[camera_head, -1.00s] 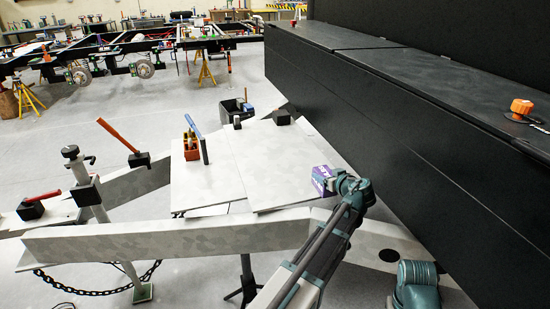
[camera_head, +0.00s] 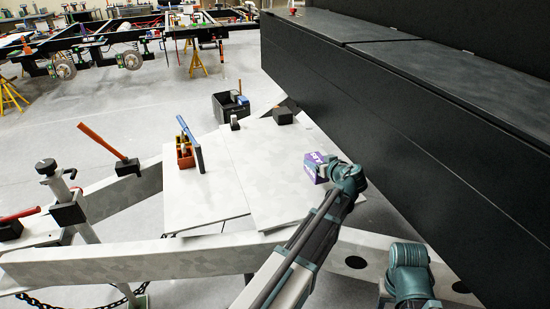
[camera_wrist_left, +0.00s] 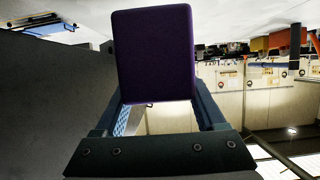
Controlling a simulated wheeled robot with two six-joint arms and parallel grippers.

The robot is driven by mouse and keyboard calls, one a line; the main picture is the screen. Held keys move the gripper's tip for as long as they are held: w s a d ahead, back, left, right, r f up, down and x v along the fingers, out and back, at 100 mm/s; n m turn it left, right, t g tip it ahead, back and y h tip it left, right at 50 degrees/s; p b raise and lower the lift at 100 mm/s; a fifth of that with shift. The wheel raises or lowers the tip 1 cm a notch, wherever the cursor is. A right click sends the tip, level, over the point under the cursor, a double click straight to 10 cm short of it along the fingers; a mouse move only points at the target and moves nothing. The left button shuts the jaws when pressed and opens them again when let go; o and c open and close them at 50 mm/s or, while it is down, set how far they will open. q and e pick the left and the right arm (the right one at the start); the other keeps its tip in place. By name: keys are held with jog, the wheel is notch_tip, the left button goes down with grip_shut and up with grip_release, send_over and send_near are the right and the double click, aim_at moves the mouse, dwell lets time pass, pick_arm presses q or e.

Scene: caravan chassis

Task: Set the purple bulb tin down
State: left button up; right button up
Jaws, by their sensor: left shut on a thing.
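The purple bulb tin (camera_head: 316,166) is a small purple and white box at the end of my left arm. My left gripper (camera_head: 343,174) is shut on it, with its fingers mostly hidden behind the wrist in the head view. In the left wrist view the tin (camera_wrist_left: 155,55) shows as a dark purple block between the two fingers of the gripper (camera_wrist_left: 160,105). In the head view the tin appears over the right part of the pale boards; I cannot tell its height above them.
Pale boards (camera_head: 275,190) lie across the chassis frame, with free room at their middle. An orange caddy (camera_head: 185,158) with a blue upright piece, a small black block (camera_head: 283,117) and a dark crate (camera_head: 229,108) stand farther back. The black caravan wall (camera_head: 400,130) rises at right.

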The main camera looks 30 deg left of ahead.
pick_arm(q)
jog(key=shift+a, duration=0.15)
jog(key=a, duration=0.5)
jog(key=a+f+b, duration=0.1)
jog(key=a, duration=0.9)
jog(key=shift+s+a+f, duration=0.1)
jog(key=shift+s+f, duration=0.05)
jog(key=f+b, duration=0.2)
jog(key=b, duration=0.1)
jog(key=f+b, duration=0.1)
jog(key=f, duration=0.1)
jog(key=shift+a, duration=0.35)
jog(key=shift+r, duration=0.2)
jog(key=o, duration=1.6)
jog(key=shift+c, duration=0.2)
jog(key=shift+r, duration=0.1)
jog(key=p+v, duration=0.4)
jog(key=v, duration=0.8)
